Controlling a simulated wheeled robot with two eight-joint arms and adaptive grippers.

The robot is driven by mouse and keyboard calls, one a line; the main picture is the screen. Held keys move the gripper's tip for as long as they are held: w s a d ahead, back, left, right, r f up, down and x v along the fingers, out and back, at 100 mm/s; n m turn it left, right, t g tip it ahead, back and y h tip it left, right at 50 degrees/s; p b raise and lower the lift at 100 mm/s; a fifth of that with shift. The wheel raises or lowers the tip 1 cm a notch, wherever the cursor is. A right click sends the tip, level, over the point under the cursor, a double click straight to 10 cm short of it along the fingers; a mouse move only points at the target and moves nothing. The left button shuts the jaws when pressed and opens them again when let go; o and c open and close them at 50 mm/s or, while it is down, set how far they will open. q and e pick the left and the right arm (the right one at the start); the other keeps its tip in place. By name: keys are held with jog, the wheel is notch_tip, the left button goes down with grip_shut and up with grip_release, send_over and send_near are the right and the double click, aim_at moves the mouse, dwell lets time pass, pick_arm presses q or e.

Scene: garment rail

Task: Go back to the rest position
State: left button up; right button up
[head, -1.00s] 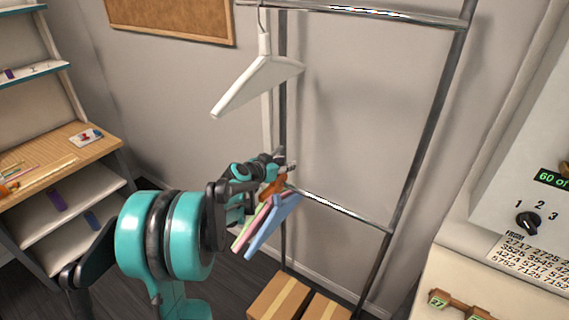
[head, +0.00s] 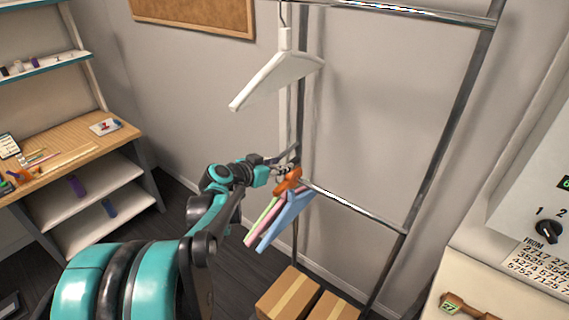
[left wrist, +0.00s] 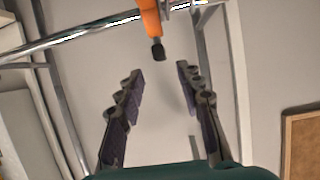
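My left gripper (head: 284,160) is beside the lower bar of the garment rail in the head view. In the left wrist view its two fingers (left wrist: 160,82) are spread apart with nothing between them. An orange piece with a dark tip (left wrist: 152,22) lies ahead of the fingers, apart from them. The orange piece also shows in the head view (head: 288,181), just below the gripper, at the top of pink, green and blue hanging items (head: 285,218). My right gripper is in neither view.
The metal garment rail (head: 449,130) stands ahead, with a white hanger (head: 277,78) on its upper bar. Cardboard boxes (head: 287,293) are on the floor below. A shelved desk (head: 75,160) is at left, and a white counter (head: 480,280) at right.

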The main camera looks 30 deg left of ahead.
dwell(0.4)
pick_arm(q)
jog(key=s+d+f+g+h, duration=0.1)
jog(key=s+d+f+g, duration=0.15)
jog(key=d, duration=0.75)
jog(key=s+d+f+g+y, duration=0.1)
jog(key=s+d+f+g, duration=0.1)
jog(key=s+d, duration=0.4)
jog(key=s+d+f+n+g+y, duration=0.1)
jog(key=s+d+f, duration=0.3)
jog(key=s, duration=0.8)
jog(key=shift+s+d+g, duration=0.2)
jog(key=shift+d+g, duration=0.15)
jog(key=shift+d, duration=0.75)
